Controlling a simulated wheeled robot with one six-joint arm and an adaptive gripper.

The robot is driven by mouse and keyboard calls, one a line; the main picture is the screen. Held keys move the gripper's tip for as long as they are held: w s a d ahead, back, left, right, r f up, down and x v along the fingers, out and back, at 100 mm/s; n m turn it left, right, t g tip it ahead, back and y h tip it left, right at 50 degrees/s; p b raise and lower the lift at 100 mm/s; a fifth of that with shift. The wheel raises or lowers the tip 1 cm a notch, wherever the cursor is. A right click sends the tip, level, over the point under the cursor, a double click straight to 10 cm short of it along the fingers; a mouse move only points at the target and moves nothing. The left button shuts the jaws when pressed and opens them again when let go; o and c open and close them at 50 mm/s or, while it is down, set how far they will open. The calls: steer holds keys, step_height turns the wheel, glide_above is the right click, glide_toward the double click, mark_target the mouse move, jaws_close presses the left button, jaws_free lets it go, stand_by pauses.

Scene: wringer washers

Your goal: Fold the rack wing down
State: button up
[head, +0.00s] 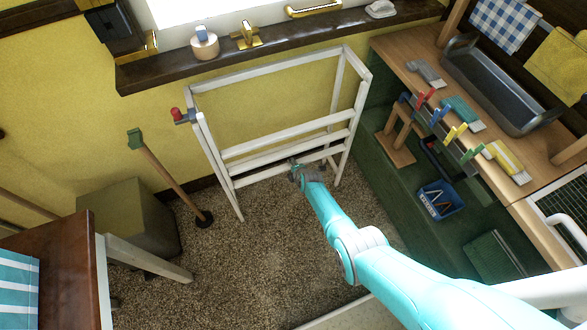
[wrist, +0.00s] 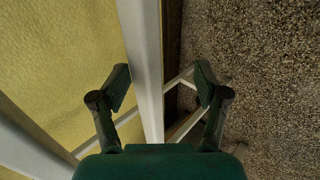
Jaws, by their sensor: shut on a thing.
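A white drying rack (head: 285,140) stands against the yellow wall in the head view, with slanted side legs and several cross bars. A red knob (head: 176,114) sits at its upper left corner. My gripper (head: 303,172) is at one of the lowest white bars, near the rack's lower middle. My gripper hides part of the bar in the head view. I cannot tell for certain which frame is the wing.
A dark shelf (head: 270,48) runs above the rack. A green-headed pole (head: 165,170) leans at the left, by a box (head: 125,215). A wooden bench (head: 400,60) with a grey basin (head: 495,85) stands at the right. The carpet (head: 260,260) before the rack is clear.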

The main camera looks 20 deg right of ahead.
steer(key=shift+s+f, duration=0.25)
steer(key=shift+s, duration=0.2)
steer(key=v, duration=1.1)
steer(key=shift+r, duration=0.6)
steer(key=s+a+r+m+t, duration=0.1)
steer(key=s+r+m, duration=0.15)
steer(key=s, duration=0.65)
steer(key=s+a+r+m+t, duration=0.15)
steer(key=s+m, duration=0.25)
steer(key=s, duration=0.6)
steer(key=s+a+r+m+t, duration=0.1)
steer(key=s+r+m, duration=0.2)
steer(key=s, duration=0.6)
steer(key=s+r+m, duration=0.2)
steer(key=s+r, duration=0.4)
steer(key=r, duration=0.3)
steer(key=s+a+r+m+t, duration=0.1)
steer(key=s+r+m, duration=0.2)
steer(key=r, duration=0.6)
steer(key=s+r+m+t, duration=0.1)
steer(key=s+r+m, duration=0.2)
steer(key=s+r, duration=0.5)
steer(key=shift+s+a+r, duration=0.3)
steer(key=shift+s+r, duration=0.1)
steer(key=shift+r, duration=0.25)
